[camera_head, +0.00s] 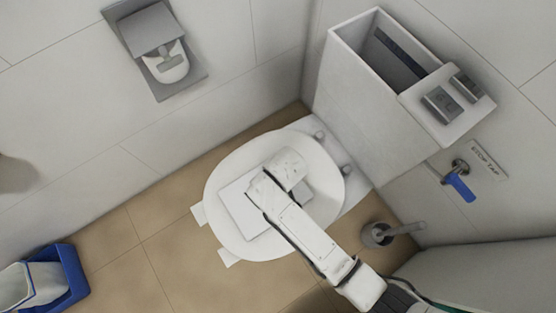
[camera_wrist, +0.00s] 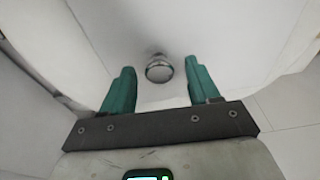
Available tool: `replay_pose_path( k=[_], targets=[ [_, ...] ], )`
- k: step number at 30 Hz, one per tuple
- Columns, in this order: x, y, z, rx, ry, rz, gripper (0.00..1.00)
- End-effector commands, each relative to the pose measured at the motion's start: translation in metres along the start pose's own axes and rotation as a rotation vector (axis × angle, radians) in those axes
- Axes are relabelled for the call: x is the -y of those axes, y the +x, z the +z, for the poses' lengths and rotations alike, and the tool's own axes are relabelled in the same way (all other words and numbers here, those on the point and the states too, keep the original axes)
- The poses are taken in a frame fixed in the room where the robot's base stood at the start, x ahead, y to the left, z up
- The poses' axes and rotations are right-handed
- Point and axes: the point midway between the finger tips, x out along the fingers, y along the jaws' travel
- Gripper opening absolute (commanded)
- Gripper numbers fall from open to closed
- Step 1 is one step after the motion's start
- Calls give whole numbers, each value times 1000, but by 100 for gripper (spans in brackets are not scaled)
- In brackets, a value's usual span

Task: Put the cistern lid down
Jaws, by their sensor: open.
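The cistern lid (camera_head: 240,208) appears as a flat white rectangular slab lying on the closed toilet cover (camera_head: 225,175), partly hidden under my arm. In the wrist view, a round chrome knob (camera_wrist: 159,68) stands on a white surface (camera_wrist: 150,25) that looks like the lid. My gripper (camera_wrist: 165,75) is open, with one green finger on each side of the knob and a visible gap to both. The fingertips are hidden under my arm in the head view. The cistern (camera_head: 345,85) stands against the wall with its top open.
A ledge with two grey blocks (camera_head: 447,103) sits at the cistern's right end. A blue stop-tap handle (camera_head: 459,187) juts from the wall. A toilet brush holder (camera_head: 376,235) stands near my arm. A blue bin (camera_head: 70,280) stands at lower left. The tiled floor (camera_head: 170,260) between is clear.

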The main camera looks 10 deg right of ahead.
Motion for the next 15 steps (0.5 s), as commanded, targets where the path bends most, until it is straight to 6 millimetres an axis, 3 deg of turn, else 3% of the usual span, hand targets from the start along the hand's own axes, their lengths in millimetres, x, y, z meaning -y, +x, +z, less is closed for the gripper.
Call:
replay_pose_path(
  k=[7, 15],
  targets=[
    [0, -16, -1, -3, 0, 0, 61],
    [0, -70, -1, -3, 1, 0, 61]
  ],
)
